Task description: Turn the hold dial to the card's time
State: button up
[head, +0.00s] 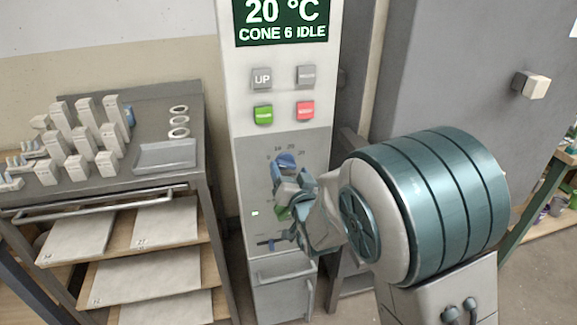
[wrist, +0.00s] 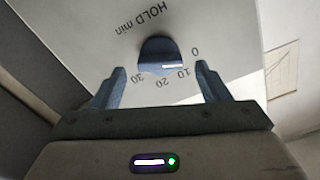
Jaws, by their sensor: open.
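My gripper (wrist: 161,72) is open, fingers on either side of the dial, with no clear contact. In the head view my gripper (head: 294,184) is just below the dial (head: 285,160) and partly covers the panel. I cannot make out the card.
The kiln controller (head: 285,85) reads 20 °C, CONE 6 IDLE, above grey, green and red buttons. A metal cart (head: 150,120) with pale blocks, rings and a tray stands left. A grey cabinet (head: 440,70) stands right. A dark handle (head: 270,242) shows below my gripper.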

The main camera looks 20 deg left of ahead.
jog(key=shift+x, duration=1)
jog(key=c, duration=1)
